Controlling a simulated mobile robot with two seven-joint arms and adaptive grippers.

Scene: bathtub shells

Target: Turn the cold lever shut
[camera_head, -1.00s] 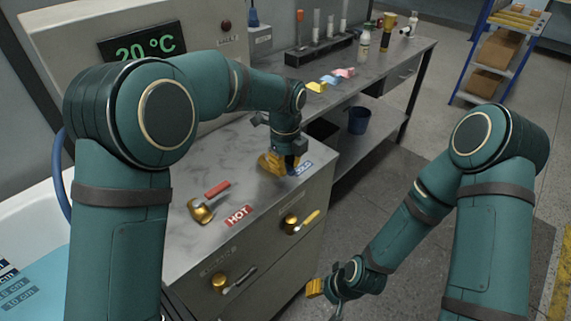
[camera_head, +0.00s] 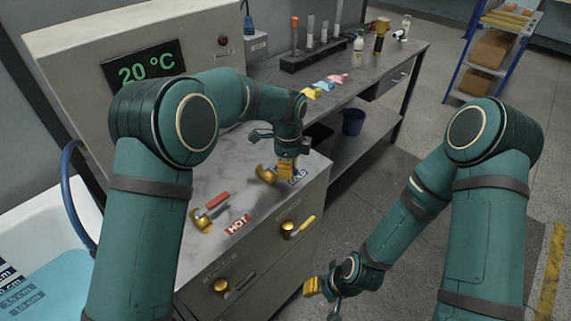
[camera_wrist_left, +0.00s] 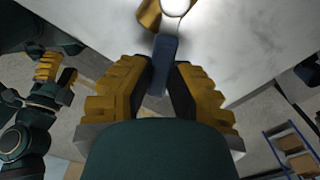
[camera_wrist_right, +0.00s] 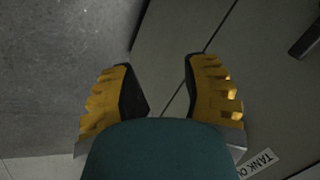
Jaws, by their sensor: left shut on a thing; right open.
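The cold valve's brass body (camera_head: 265,174) stands on the countertop beside the blue COLD label (camera_head: 298,177). My left gripper (camera_head: 287,172) is low over the counter, just right of that body. In the left wrist view the valve's blue lever (camera_wrist_left: 163,62) runs from the brass body (camera_wrist_left: 149,14) down between the fingers of my left gripper (camera_wrist_left: 160,78), which is shut on it. In the head view the fingers hide most of the lever. My right gripper (camera_head: 318,288) is open and empty, low in front of the cabinet; its spread fingers show in the right wrist view (camera_wrist_right: 162,75).
The hot valve's red lever (camera_head: 217,201) and HOT label (camera_head: 238,224) are nearer on the counter. A display (camera_head: 145,70) reads 20 °C. The tub (camera_head: 88,215) is at left; a bench with bottles is behind.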

